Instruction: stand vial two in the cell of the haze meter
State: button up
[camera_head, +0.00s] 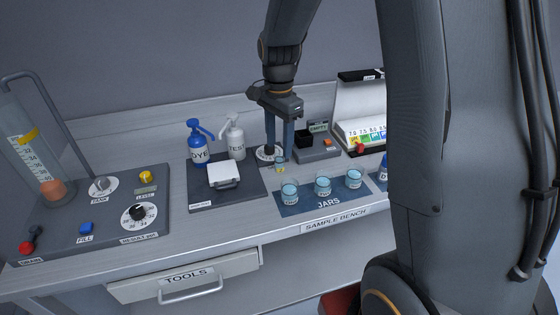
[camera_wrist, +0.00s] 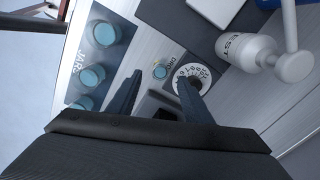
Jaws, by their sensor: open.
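The haze meter (camera_head: 318,153) stands at the back of the bench, with a black cell block (camera_head: 304,138) and a display reading EMPTY. A dark block, likely the cell, also shows behind the fingers in the wrist view (camera_wrist: 168,104). A small vial-like thing (camera_head: 280,168) with pale blue and yellow stands on the bench just left of the meter. It shows upright in the wrist view (camera_wrist: 160,71), beyond the fingertips; I cannot read its number. My gripper (camera_head: 279,151) points down over it, open and empty, its fingers spread in the wrist view (camera_wrist: 158,84).
A round dial (camera_head: 266,153) sits close to my left finger. Several jars (camera_head: 323,187) stand on the blue JARS mat in front. DYE (camera_head: 198,143) and TEST (camera_head: 234,139) pump bottles stand left. A lit colour-scale box (camera_head: 361,130) stands right of the meter.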

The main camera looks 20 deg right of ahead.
aim_at(279, 156)
jog(key=shift+f+p, duration=0.55)
jog(key=shift+f, duration=1.15)
jog(key=shift+c, duration=0.5)
grip_shut()
jog(key=shift+r, duration=0.1)
